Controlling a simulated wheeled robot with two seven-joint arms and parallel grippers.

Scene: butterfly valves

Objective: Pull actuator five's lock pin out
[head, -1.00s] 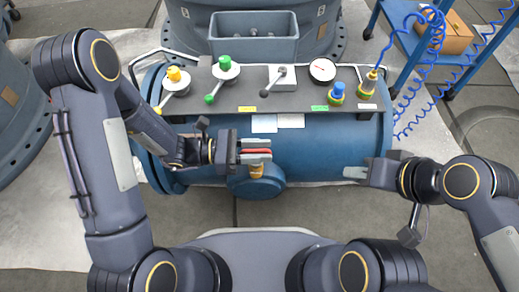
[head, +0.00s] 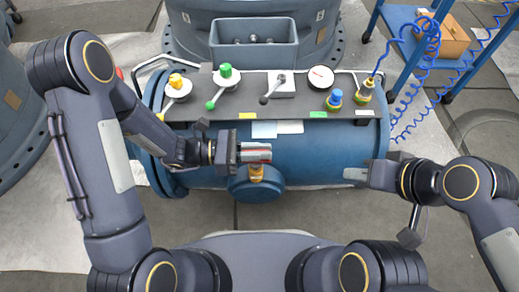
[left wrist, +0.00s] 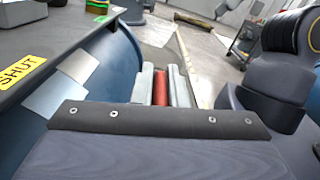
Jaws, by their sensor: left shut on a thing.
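My left gripper (head: 262,152) reaches in from the left and is shut on a red part (head: 258,152), seemingly the lock pin's handle. The red part also shows between the two grey fingers in the left wrist view (left wrist: 160,88). Just below the fingers in the head view, a brass-coloured stem (head: 256,173) stands on a round blue housing (head: 257,187) at the front of the blue vessel. The fingers hide the pin's shaft, and no actuator number is readable. My right gripper (head: 355,174) is at the vessel's right end, apart from the red part; its finger gap is unclear.
A dark panel (head: 300,101) on the vessel (head: 325,150) carries yellow, green and grey levers, a gauge (head: 321,77) and blue and yellow fittings. A grey bin (head: 254,45) stands behind. A coiled blue hose (head: 408,95) hangs at right near a blue cart (head: 445,50).

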